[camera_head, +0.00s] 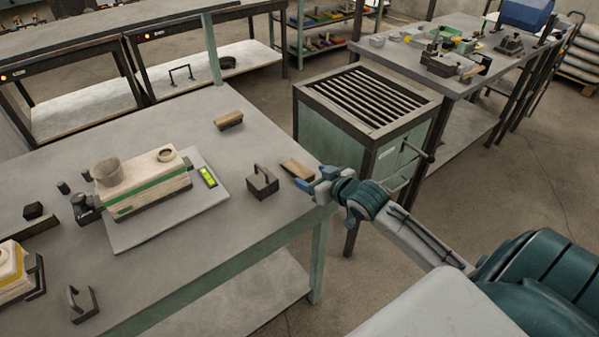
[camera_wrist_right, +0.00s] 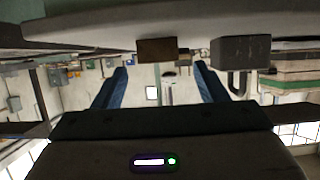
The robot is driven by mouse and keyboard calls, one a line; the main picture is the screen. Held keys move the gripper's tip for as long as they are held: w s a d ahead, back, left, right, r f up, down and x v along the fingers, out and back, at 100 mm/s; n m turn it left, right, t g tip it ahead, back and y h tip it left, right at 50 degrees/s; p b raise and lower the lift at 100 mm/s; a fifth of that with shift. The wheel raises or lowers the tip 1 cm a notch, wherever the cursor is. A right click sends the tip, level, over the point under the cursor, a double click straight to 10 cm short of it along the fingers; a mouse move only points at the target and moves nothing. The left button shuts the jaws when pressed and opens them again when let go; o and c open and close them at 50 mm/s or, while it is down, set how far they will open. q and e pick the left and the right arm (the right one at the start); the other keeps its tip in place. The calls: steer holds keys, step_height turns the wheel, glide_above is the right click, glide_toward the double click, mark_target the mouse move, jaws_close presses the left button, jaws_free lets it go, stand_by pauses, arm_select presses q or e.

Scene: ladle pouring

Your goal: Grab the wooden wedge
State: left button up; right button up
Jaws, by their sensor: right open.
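The wooden wedge (camera_head: 297,168) is a small brown block lying near the right corner of the grey table (camera_head: 200,275). My right gripper (camera_head: 309,183) is open and empty at the table's edge, just beside the wedge on its near right side. In the right wrist view, which looks upside down, the wedge (camera_wrist_right: 157,50) shows between and beyond the two blue fingers (camera_wrist_right: 160,76). I cannot tell whether a finger touches it. My left gripper is not in view.
A dark handled weight (camera_head: 262,182) stands left of the wedge; it also shows in the wrist view (camera_wrist_right: 240,52). A wood-topped block (camera_head: 228,120) lies further back. A mould with a cup (camera_head: 140,185) sits on a grey plate. A slatted cabinet (camera_head: 367,100) stands behind the table corner.

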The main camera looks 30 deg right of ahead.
mark_target(302, 171)
steer(key=shift+w+f, duration=0.15)
steer(key=shift+w, duration=0.45)
steer(key=p+x, duration=0.1)
steer(key=x, duration=0.3)
steer(key=shift+w, duration=0.1)
steer(key=c, duration=1.1)
